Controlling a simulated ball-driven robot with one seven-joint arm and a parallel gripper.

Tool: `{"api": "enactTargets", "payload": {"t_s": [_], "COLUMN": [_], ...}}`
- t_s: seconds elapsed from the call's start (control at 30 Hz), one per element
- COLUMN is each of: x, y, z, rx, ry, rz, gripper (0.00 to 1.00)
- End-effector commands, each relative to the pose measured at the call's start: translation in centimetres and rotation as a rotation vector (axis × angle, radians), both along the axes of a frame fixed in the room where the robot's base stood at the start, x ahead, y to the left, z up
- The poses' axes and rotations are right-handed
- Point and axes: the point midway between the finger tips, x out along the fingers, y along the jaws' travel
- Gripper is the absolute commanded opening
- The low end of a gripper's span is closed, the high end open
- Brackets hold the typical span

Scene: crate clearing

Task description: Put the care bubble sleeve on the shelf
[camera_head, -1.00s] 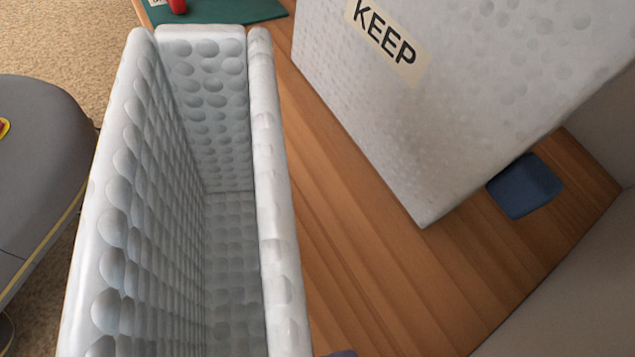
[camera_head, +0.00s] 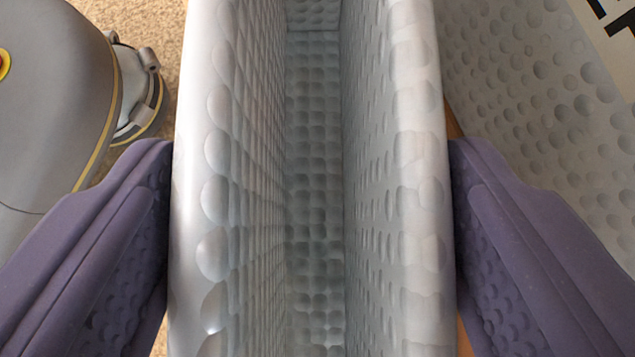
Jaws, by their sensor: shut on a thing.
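A grey-white bubble sleeve (camera_head: 428,200), open at the top and hollow inside, fills the middle of the view. Its inner walls and floor are bubbled and look empty. No label shows on it, so I cannot read whether it is marked care. My gripper (camera_head: 311,150) has one purple finger against each outer side of the sleeve and is shut on it. The sleeve's near end is cut off by the picture edge. No shelf can be made out.
Close on the right stands another bubble-textured piece (camera_head: 535,95) with a partly cut-off label (camera_head: 612,22). A thin strip of wooden surface (camera_head: 453,125) shows between it and the sleeve. Beige carpet (camera_head: 160,35) shows at the upper left.

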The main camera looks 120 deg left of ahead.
Motion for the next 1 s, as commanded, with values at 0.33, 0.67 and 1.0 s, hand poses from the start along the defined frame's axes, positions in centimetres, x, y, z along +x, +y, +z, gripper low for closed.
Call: {"api": "enactTargets", "payload": {"t_s": [0.33,0.67,1.0], "x": [0.0,0.2,2.1], "y": [-0.1,-0.3,-3.6], "z": [-0.2,0.2,4.1], "rx": [-0.002,-0.002,-0.003], "ry": [-0.002,-0.002,-0.003], "rz": [0.002,0.001,0.000], "gripper": [0.99,0.99,0.99]}}
